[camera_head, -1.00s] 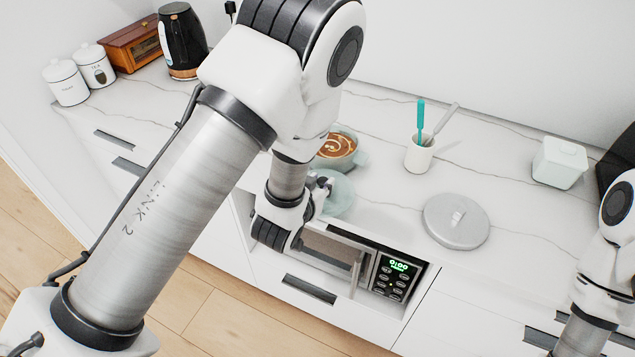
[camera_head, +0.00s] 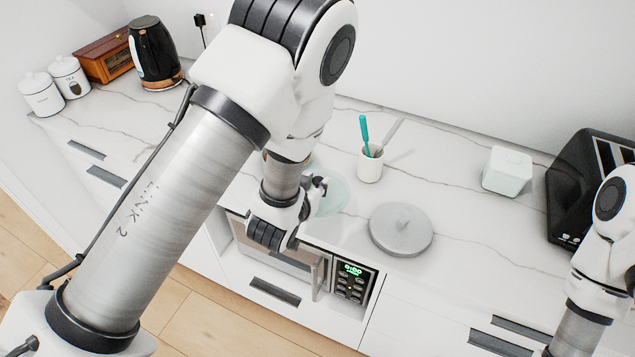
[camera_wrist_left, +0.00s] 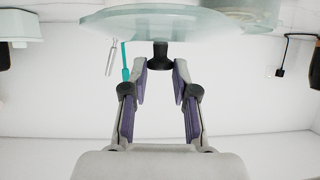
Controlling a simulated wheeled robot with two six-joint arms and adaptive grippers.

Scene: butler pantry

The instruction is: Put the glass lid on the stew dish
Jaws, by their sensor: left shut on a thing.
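The glass lid is a pale green, see-through disc; it shows in the head view (camera_head: 333,195) and the left wrist view (camera_wrist_left: 165,22). My left gripper (camera_head: 318,187) is shut on its dark knob, also seen in the left wrist view (camera_wrist_left: 160,62). The lid is level above the counter's front part, left of a grey round lid. The stew dish is almost wholly hidden behind my left arm in the head view. A pale green rounded body, seemingly the dish (camera_wrist_left: 252,12), shows beyond the lid in the left wrist view, apart from my fingers. My right gripper is out of view.
The grey round lid (camera_head: 401,229) lies on the counter (camera_head: 440,190). Behind stand a white utensil cup (camera_head: 370,165), a pale square jar (camera_head: 507,171) and a black toaster (camera_head: 590,185). A microwave (camera_head: 352,281) sits below the counter edge. A kettle (camera_head: 155,52) stands at left.

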